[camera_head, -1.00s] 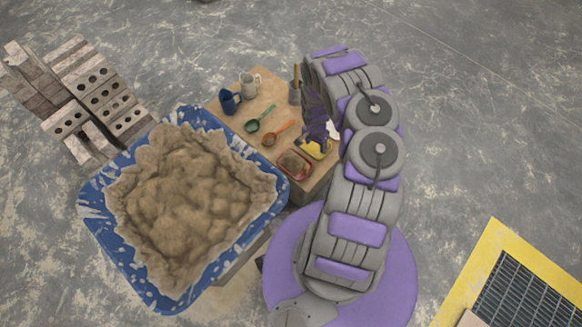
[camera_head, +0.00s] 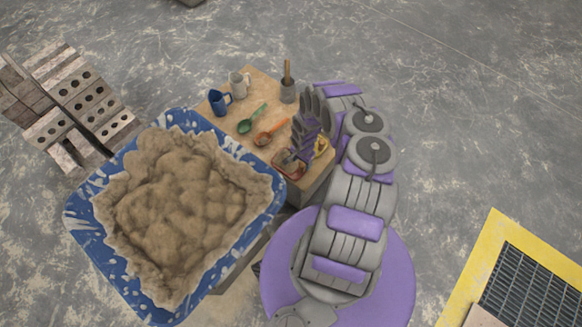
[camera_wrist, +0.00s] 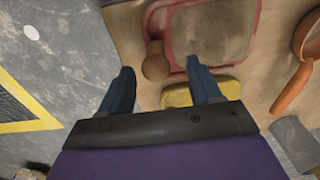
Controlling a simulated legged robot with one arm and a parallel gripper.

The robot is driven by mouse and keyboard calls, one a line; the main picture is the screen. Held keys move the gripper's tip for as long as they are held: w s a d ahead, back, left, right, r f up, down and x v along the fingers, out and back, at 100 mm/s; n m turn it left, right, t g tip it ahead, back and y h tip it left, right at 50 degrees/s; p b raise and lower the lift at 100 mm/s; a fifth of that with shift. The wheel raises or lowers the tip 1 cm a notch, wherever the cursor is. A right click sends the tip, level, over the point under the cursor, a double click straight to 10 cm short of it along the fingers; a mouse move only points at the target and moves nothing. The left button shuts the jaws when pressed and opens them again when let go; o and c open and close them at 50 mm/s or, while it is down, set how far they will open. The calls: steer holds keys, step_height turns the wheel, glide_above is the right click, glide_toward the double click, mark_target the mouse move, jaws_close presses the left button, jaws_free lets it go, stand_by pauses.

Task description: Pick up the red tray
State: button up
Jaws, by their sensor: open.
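The red tray (camera_wrist: 171,38) is at the top of the wrist view, with a grey-brown surface inside its red rim. In the head view the tray (camera_head: 278,171) is at the table's near edge, partly hidden by my gripper (camera_head: 293,158). In the wrist view my gripper (camera_wrist: 162,82) is open, its two dark blue fingers apart and pointing toward the tray. The right fingertip appears close to the tray's near rim; contact cannot be told. A round wooden knob (camera_wrist: 155,62) shows between the fingers at the tray's corner.
A yellow item (camera_wrist: 218,88) lies beside the tray, partly behind the right finger. The wooden table (camera_head: 262,85) also holds an orange ladle (camera_head: 266,137), a green ladle (camera_head: 249,123), mugs (camera_head: 219,101) and a grey pot (camera_head: 288,92). A blue mortar tub (camera_head: 85,222) stands left.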

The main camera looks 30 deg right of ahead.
steer(key=shift+d+f, duration=0.25)
steer(key=shift+f, duration=0.3)
steer(key=f, duration=0.1)
steer(key=f+b, duration=0.2)
steer(key=shift+s+a+f, duration=0.1)
steer(key=shift+s+f, duration=0.15)
steer(key=shift+f, duration=0.05)
steer(key=shift+w+a+f+b, duration=0.1)
steer(key=shift+f+b, duration=0.2)
steer(key=shift+f, duration=0.4)
steer(key=shift+c, duration=0.2)
steer(key=c, duration=0.3)
jaws_close()
